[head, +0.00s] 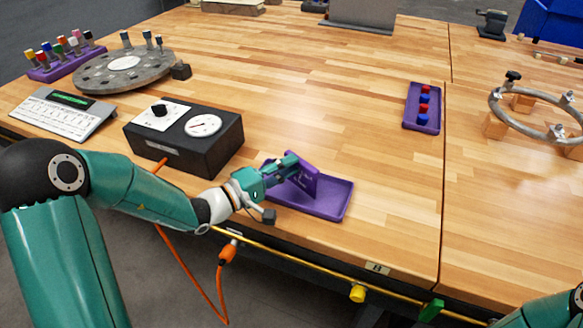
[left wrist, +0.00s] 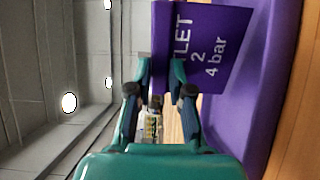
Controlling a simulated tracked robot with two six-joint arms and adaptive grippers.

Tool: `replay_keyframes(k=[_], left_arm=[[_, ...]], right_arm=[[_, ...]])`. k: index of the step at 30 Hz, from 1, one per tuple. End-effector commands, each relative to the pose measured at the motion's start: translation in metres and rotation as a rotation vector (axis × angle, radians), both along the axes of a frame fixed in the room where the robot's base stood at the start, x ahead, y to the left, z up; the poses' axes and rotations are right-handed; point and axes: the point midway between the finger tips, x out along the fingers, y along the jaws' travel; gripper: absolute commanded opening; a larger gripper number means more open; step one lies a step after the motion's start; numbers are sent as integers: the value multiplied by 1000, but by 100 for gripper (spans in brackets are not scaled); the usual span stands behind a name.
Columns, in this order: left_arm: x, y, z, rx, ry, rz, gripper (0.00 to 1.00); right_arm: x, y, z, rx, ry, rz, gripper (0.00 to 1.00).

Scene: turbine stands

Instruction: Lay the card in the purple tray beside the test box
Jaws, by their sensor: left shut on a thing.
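The purple card (head: 302,181) is held upright and tilted in my left gripper (head: 291,168), above the purple tray (head: 330,197). In the left wrist view, the card (left wrist: 207,48) shows part of its white print, "LET 2 4 bar". My left gripper (left wrist: 160,80) is shut on the card's edge. The tray fills the right of the left wrist view (left wrist: 250,110). The black test box (head: 190,150), with a dial and a knob on top, stands just left of the tray. Whether the card touches the tray is unclear. My right gripper is not in view.
A keyboard-like unit (head: 62,115) and a round grey disc (head: 124,70) stand at the left. Another purple tray (head: 422,120) with red and blue pieces lies at the right. A metal ring (head: 545,128) stands on wooden blocks at far right. The table's middle is clear.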

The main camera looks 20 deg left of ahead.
Motion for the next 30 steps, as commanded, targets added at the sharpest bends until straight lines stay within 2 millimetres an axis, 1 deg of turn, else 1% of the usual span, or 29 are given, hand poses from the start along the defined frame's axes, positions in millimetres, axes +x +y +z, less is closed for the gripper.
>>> replay_keyframes(k=[16, 17, 21, 28, 30], left_arm=[[0, 0, -7, 0, 0, 0, 0], [0, 0, -5, 0, 0, 0, 25], [0, 0, -5, 0, 0, 0, 48], [0, 0, -5, 0, 0, 0, 49], [0, 0, -6, 0, 0, 0, 58]], right_arm=[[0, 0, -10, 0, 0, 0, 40], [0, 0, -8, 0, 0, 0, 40], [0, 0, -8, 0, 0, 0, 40], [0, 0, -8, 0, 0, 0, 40], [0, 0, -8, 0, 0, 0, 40]])
